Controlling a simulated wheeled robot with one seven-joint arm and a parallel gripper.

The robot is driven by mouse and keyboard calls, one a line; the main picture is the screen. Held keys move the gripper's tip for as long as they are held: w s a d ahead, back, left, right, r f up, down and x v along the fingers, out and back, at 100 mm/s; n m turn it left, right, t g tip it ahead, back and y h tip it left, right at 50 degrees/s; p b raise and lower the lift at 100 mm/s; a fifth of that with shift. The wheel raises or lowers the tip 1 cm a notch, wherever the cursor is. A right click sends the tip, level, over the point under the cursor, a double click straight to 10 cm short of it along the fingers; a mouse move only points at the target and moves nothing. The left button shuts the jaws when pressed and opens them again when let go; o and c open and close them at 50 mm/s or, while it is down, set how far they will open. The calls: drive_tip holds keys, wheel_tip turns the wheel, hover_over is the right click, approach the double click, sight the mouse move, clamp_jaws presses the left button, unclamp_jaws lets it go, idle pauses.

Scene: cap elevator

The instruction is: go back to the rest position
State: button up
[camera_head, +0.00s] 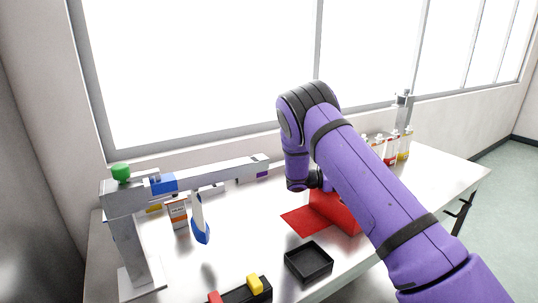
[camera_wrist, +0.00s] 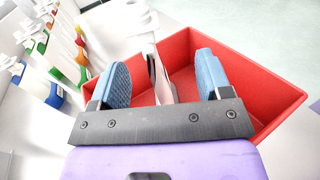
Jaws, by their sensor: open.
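My gripper (camera_wrist: 163,65) shows in the wrist view with its two blue finger pads well apart. It is over the red box (camera_wrist: 262,82). A pale, narrow object (camera_wrist: 161,82) shows between the pads, against the inside of the box. I cannot tell what it is or how deep it lies; neither pad visibly touches it. In the head view my purple arm reaches over the table and hides most of the red box (camera_head: 335,212) and my gripper's fingers.
A grey stand with a horizontal beam (camera_head: 225,174) is at the left, a blue-and-white piece (camera_head: 200,222) hanging below it. A black tray (camera_head: 309,262) and a black block with red and yellow buttons (camera_head: 240,293) are in front. Several bottles (camera_head: 391,148) stand behind my arm.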

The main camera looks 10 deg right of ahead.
drive_tip(key=s+a+r+m+y, duration=0.2)
drive_tip(key=s+r+m+y, duration=0.35)
drive_tip(key=s+r, duration=0.45)
drive_tip(key=s+a+r+m+y, duration=0.2)
drive_tip(key=s+r+m+y, duration=0.3)
drive_tip(key=s+r, duration=0.5)
drive_tip(key=s+a+r+m+t+y, duration=0.1)
drive_tip(key=s+a+r+t+y, duration=0.1)
drive_tip(key=s, duration=0.6)
drive_tip(key=s+a+r+m+t+y, duration=0.2)
drive_tip(key=s+a, duration=0.3)
drive_tip(key=s, duration=0.3)
drive_tip(key=s+a+r+m+t+y, duration=0.2)
drive_tip(key=s+a+r+t+y, duration=0.1)
drive_tip(key=s, duration=0.5)
drive_tip(key=shift+a+r+t, duration=0.15)
drive_tip(key=shift+r+t, duration=0.1)
drive_tip(key=shift+t, duration=0.35)
